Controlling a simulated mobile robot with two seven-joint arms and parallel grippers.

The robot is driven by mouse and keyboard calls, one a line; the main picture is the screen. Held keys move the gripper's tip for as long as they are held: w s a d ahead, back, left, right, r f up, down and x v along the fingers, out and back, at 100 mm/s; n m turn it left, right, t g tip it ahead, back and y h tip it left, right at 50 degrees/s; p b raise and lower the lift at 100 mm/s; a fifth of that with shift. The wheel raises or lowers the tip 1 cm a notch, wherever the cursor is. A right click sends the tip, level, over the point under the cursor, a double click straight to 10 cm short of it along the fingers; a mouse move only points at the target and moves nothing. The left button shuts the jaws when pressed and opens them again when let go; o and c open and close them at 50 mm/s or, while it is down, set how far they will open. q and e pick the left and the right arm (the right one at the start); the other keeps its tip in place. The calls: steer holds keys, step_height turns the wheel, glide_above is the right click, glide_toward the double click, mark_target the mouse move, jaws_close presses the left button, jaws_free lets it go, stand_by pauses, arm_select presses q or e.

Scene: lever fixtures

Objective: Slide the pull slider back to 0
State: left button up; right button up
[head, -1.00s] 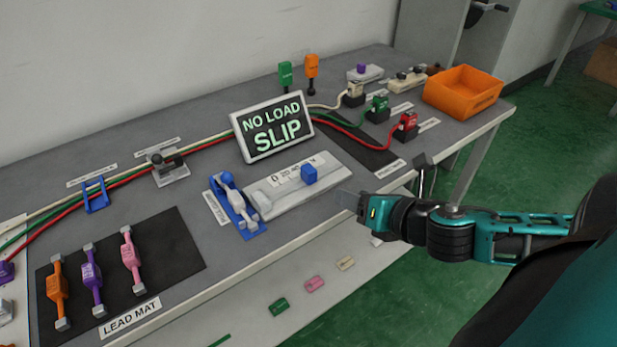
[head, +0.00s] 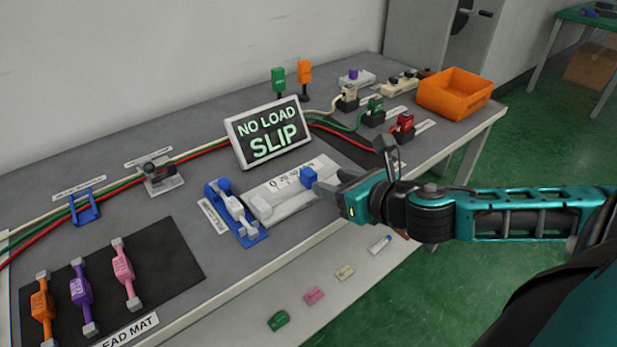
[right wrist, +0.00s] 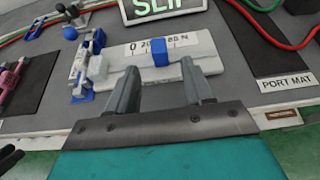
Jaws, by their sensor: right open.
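The pull slider is a blue block (head: 308,177) on a white scale base (head: 285,207) with printed numbers. It sits along the scale, to the right of the 0 mark. In the right wrist view the blue block (right wrist: 160,52) lies beyond and between the fingertips. My right gripper (head: 325,185) is open and empty at the table's front edge, with its fingers pointing at the block; the fingers (right wrist: 160,82) show apart. The sign (head: 269,132) behind reads "NO LOAD SLIP". My left gripper is not in view.
A blue-and-white lever clamp (head: 236,212) stands at the scale's left end. An orange bin (head: 454,93) and cabled plugs stand at the back right. A dark lead mat (head: 150,250) with several coloured leads lies at the left.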

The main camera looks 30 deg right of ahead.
mark_target(313, 176)
steer(key=shift+x, duration=0.9)
arm_select(q)
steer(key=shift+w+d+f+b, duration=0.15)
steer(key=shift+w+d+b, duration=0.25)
steer(key=shift+b, duration=0.25)
arm_select(e)
steer(key=shift+x, duration=3.5)
